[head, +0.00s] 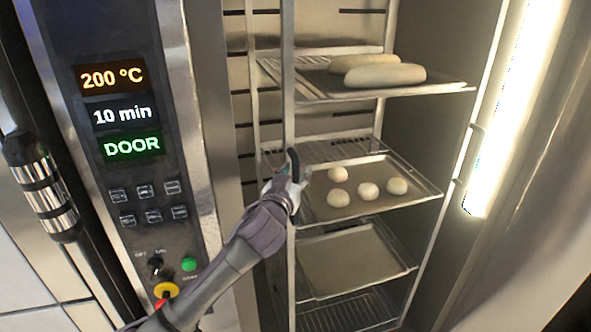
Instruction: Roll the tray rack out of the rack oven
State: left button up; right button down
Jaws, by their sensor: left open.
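The tray rack (289,70) is a tall metal frame standing inside the open rack oven (428,130). Its upper tray (440,90) holds two long pale loaves (385,76). Its middle tray (415,197) holds several round dough pieces (368,191). A lower tray (345,258) looks empty. My left gripper (297,172) is open at the rack's front left upright, by the middle tray. Its dark finger overlaps the upright in the picture; I cannot tell whether it touches. The rack's foot is out of view. My right gripper is not in view.
The oven's control panel (135,185) is at the left, showing 200 °C, 10 min and DOOR, with buttons and knobs below. A bright light strip (515,105) runs down the right side. A dark handle with metal bands (42,185) is at the far left.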

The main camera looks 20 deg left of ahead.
pick_arm(q)
grip_shut()
jog(key=shift+f, duration=0.1)
dwell(0.5)
